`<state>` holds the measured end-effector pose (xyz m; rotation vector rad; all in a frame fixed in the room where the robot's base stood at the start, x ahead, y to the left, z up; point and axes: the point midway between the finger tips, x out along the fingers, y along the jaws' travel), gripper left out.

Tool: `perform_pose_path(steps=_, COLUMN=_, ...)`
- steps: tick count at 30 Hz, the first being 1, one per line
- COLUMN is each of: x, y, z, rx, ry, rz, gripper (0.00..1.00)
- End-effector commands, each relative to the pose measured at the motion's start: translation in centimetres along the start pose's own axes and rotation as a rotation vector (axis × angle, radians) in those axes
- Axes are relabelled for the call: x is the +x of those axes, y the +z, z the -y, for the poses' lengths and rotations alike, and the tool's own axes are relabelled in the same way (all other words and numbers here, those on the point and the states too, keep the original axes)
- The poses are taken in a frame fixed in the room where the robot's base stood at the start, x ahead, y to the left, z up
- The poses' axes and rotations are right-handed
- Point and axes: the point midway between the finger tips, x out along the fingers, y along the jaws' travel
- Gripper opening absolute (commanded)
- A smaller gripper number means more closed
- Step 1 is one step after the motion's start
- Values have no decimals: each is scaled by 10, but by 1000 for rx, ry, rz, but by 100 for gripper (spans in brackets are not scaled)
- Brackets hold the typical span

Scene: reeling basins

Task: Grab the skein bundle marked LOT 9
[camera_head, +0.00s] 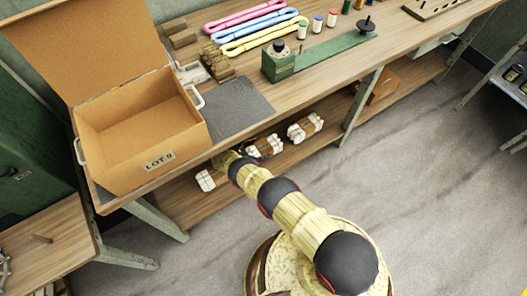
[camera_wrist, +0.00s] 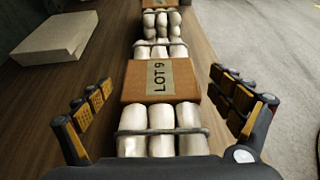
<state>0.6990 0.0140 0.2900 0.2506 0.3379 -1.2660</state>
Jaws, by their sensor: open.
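The skein bundle marked LOT 9 (camera_wrist: 160,130) shows in the wrist view as white skeins tied with a cord, with a brown wrap and a LOT 9 label. My gripper (camera_wrist: 160,82) is open, one finger on each side of this bundle, with gaps visible between fingers and wrap. In the head view my arm reaches to the lower shelf, and my fingers cannot be made out there. Which shelf bundle carries the label cannot be read in that view.
Other white bundles (camera_head: 305,128) lie on the lower shelf (camera_head: 325,145). Above it is the bench with an open box (camera_head: 125,163) labelled LOT 9, coloured skeins (camera_head: 250,22) and a green device (camera_head: 279,64). A pale block (camera_wrist: 58,38) lies left in the wrist view. Floor is clear at right.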

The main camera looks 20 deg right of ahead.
Motion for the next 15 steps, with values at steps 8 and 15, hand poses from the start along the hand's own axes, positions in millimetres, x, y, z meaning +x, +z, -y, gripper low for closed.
perform_pose_path(steps=8, x=7, y=1, z=-1, rx=1, ry=1, rz=0, gripper=93)
perform_pose_path(steps=15, x=7, y=1, z=-1, rx=1, ry=1, rz=0, gripper=80)
